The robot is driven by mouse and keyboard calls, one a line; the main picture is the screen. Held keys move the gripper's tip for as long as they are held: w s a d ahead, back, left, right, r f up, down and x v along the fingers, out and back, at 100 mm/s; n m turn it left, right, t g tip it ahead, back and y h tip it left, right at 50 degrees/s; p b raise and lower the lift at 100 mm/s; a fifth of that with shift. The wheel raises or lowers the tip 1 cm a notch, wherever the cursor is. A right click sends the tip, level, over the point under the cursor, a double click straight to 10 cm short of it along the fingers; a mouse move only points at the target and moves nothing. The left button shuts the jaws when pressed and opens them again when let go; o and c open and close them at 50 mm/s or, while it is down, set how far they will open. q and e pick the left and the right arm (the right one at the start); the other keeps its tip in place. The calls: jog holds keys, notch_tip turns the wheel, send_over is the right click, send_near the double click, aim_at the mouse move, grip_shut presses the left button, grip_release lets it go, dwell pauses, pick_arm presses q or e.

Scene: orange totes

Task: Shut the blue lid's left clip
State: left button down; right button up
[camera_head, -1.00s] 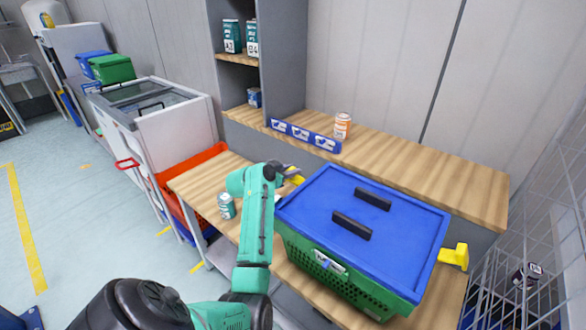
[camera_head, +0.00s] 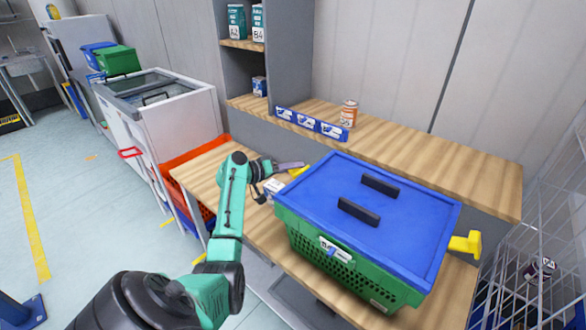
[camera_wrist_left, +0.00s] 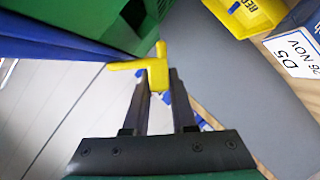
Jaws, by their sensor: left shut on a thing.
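The blue lid (camera_head: 410,205) with two black handles lies on a green crate (camera_head: 335,263) on the wooden table. The yellow left clip (camera_head: 298,172) sticks out at the lid's left edge, partly hidden by my left gripper (camera_head: 288,166). In the left wrist view the yellow clip (camera_wrist_left: 153,68) lies between the fingertips of my left gripper (camera_wrist_left: 158,88), which is shut on it. The clip points outward from the crate. The yellow right clip (camera_head: 466,243) sticks out at the lid's right side. My right gripper is not in view.
A white and blue box (camera_head: 273,187) stands close to my left gripper. An orange can (camera_head: 348,114) and a blue labelled strip (camera_head: 312,124) are on the raised shelf behind. A wire rack (camera_head: 545,235) stands right. A yellow bin (camera_wrist_left: 245,14) shows in the wrist view.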

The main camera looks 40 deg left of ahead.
aim_at(297, 175)
pick_arm(q)
jog(key=f+n+b, duration=0.1)
jog(key=n+t+h, duration=0.1)
jog(key=shift+d+f+n+b, duration=0.3)
jog(key=shift+f+n+b, duration=0.05)
jog(key=shift+n+b, duration=0.05)
jog(key=shift+d+f+n+t+h+b, duration=0.25)
jog(key=shift+d+n+b, duration=0.1)
jog(key=shift+n, duration=0.35)
jog(key=shift+d+f+n+t+h+b, duration=0.2)
jog(key=shift+n+h+b, duration=0.1)
jog(key=shift+n, duration=0.4)
jog(key=c, duration=0.7)
grip_release()
jog(key=b+v, duration=0.2)
jog(key=v, duration=1.2)
jog(key=shift+s+a+b, duration=0.1)
jog(key=shift+s+b, duration=0.2)
jog(key=shift+b, duration=0.05)
